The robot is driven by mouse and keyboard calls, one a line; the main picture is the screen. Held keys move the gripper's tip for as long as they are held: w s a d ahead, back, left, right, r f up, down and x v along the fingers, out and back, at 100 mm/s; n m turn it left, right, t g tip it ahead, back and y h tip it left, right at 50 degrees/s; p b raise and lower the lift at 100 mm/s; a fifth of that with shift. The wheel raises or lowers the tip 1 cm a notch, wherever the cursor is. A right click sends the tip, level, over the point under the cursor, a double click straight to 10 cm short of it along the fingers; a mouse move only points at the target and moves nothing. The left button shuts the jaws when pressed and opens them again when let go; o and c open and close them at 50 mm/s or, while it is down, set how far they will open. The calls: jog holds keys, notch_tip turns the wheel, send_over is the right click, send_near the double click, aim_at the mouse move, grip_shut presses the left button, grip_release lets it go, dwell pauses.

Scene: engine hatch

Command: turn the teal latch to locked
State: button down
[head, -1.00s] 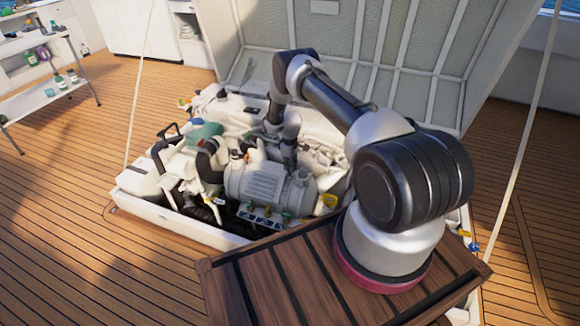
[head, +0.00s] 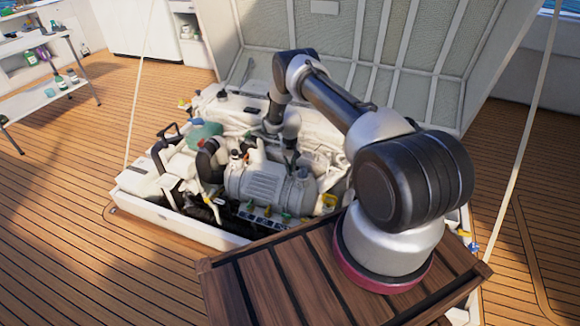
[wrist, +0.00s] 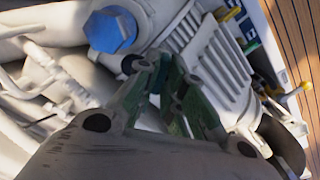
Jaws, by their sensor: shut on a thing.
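My gripper (wrist: 160,75) shows from behind in the wrist view, its two dark green fingers close together over the engine. It is shut on a small dark teal-green piece, which I take for the teal latch; the fingers hide nearly all of it. Its angle and any locked mark cannot be made out. In the head view my arm reaches over the wooden crate and down to the engine (head: 262,184), and the gripper's tips are too small to tell apart there.
A blue cap (wrist: 110,30) stands just left of my fingers. Yellow-ended handles (wrist: 300,90) lie to the right. White pipes crowd the left side. The raised hatch lid (head: 345,70) stands behind the engine, and the wooden crate (head: 265,285) is in front. Open deck lies left.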

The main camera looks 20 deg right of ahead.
jog(key=m, duration=0.5)
jog(key=shift+m, duration=0.3)
dwell(0.4)
jog(key=c, duration=1.5)
grip_release()
notch_tip(320, 180, up, 12)
jog(key=shift+r, duration=0.1)
